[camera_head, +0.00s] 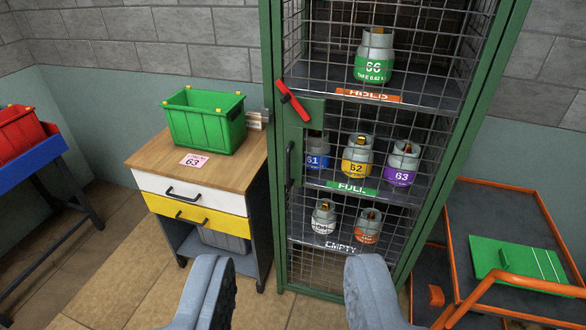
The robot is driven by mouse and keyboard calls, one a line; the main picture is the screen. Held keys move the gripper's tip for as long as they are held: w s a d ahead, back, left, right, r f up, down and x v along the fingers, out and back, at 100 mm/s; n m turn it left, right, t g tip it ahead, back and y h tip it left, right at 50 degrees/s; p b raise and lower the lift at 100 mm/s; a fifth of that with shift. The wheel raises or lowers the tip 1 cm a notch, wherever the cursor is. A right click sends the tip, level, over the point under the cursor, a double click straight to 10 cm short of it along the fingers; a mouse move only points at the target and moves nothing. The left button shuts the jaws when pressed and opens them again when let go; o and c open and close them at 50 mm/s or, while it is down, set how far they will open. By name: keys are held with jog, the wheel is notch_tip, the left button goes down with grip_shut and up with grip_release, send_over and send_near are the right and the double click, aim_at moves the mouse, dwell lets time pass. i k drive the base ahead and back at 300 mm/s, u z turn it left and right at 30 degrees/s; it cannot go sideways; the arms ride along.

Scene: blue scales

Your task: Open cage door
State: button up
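The green-framed mesh cage (268,70) stands in the middle, and its mesh door (305,108) looks shut. A red latch handle (293,101) sits slanted on a green plate at the door's left side. A dark vertical pull handle (290,163) is below it. Inside are gas cylinders on shelves: a green-banded one (374,58) on the HOLD shelf, blue, yellow and purple ones on the FULL shelf, and two on the EMPTY shelf. My gripper (290,290) is open and empty, its grey fingers at the bottom, in front of and below the door, apart from it.
A wooden-topped cabinet (145,158) with white and yellow drawers stands left of the cage, holding a green crate (205,120) and a pink card (194,160). A blue table (30,165) with a red crate is far left. An orange-railed cart (495,205) stands right.

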aim_at(291, 126)
jog(key=z, duration=0.05)
jog(key=i, duration=1)
jog(key=u, duration=0.05)
